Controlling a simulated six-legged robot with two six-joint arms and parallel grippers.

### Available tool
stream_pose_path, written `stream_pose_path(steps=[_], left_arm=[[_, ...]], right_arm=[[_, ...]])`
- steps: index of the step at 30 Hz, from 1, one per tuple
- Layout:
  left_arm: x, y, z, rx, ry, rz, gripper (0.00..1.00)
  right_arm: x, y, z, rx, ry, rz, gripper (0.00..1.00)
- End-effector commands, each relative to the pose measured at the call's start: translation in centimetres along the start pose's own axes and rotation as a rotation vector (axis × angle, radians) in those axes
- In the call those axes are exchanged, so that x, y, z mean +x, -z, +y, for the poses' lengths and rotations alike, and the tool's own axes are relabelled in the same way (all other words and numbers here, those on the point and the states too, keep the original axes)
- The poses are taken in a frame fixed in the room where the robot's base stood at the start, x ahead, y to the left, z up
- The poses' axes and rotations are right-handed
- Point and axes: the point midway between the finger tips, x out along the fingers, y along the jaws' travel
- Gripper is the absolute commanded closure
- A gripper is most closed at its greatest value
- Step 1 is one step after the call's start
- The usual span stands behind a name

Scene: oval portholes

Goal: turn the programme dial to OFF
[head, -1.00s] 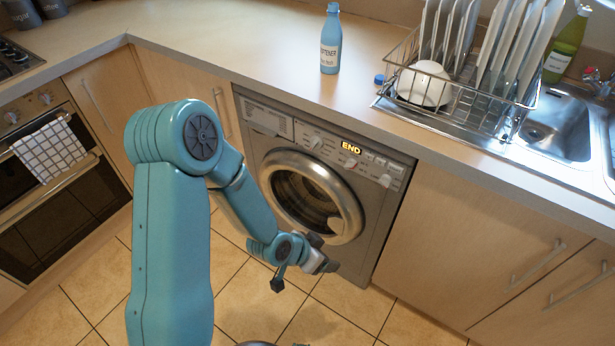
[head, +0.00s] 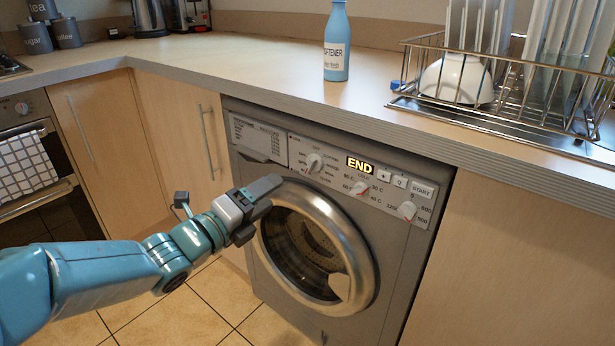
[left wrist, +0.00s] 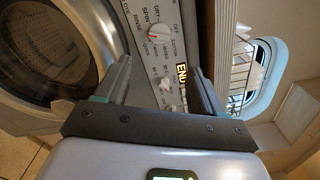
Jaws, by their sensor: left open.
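The programme dial (head: 315,162) is a pale round knob on the left part of the washing machine's (head: 405,255) grey control panel, ringed by printed words. Its red mark appears to point to the lower left in the head view, away from the OFF label at the top. It also shows in the left wrist view (left wrist: 159,31), beyond the jaws. My left gripper (head: 263,206) is open and empty, left of and below the dial, in front of the door's upper left rim. In the left wrist view its two fingers (left wrist: 161,72) stand apart. My right gripper is not in view.
A lit display (head: 360,165) reads END. A temperature knob (head: 361,188) and another knob (head: 406,210) sit right of the dial. The round door (head: 365,255) is closed. The worktop (head: 240,70) overhangs the panel, with a blue softener bottle (head: 337,60) and dish rack (head: 480,105) on it.

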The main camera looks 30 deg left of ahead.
Motion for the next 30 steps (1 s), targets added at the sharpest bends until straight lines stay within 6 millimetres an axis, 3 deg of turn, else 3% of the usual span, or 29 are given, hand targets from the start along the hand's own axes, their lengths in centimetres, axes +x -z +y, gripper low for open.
stream_pose_path(steps=[9, 15, 20, 28, 29, 30], left_arm=[[7.8, 0.4, 0.2, -0.005, -0.001, 0.002, 0.31], [11.2, 0.3, 0.1, -0.004, -0.002, -0.001, 0.31], [12.5, 0.2, 0.1, -0.006, -0.003, -0.003, 0.31], [12.7, 0.1, 0.0, -0.006, -0.003, -0.003, 0.31], [12.7, 0.1, 0.0, -0.006, -0.003, -0.003, 0.35], [12.7, 0.1, 0.0, -0.006, -0.003, -0.003, 0.48]], right_arm=[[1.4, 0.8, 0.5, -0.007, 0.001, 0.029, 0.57], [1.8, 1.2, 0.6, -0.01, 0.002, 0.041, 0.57], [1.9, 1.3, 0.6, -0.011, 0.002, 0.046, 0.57], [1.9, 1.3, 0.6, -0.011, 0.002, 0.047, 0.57], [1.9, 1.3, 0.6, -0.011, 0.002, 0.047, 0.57], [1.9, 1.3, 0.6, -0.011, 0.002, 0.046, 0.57]])
